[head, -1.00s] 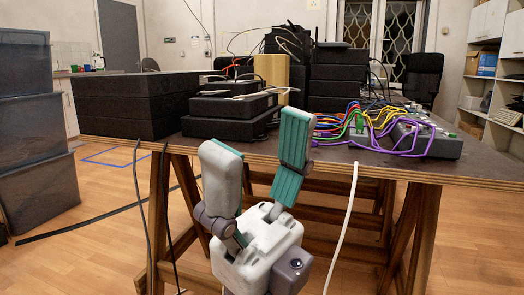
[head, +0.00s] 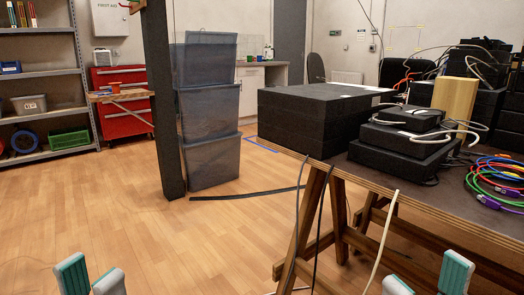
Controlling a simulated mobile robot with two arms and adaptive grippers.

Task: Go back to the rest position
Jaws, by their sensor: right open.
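My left gripper (head: 91,276) is at the bottom left of the head view, over the wooden floor. Its two grey and teal fingertips show apart with nothing seen between them; the rest is cut off by the bottom edge. My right gripper (head: 427,275) is at the bottom right, in front of the table. Its two fingertips stand apart with nothing between them, and its lower part is also cut off.
A wooden table (head: 460,205) at right bears black boxes (head: 310,125), stacked devices (head: 405,155) and coloured cables (head: 498,182). Cables hang off its front edge. Stacked grey bins (head: 208,110), a dark post (head: 160,90) and a red cabinet (head: 122,122) stand left. Floor at front left is clear.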

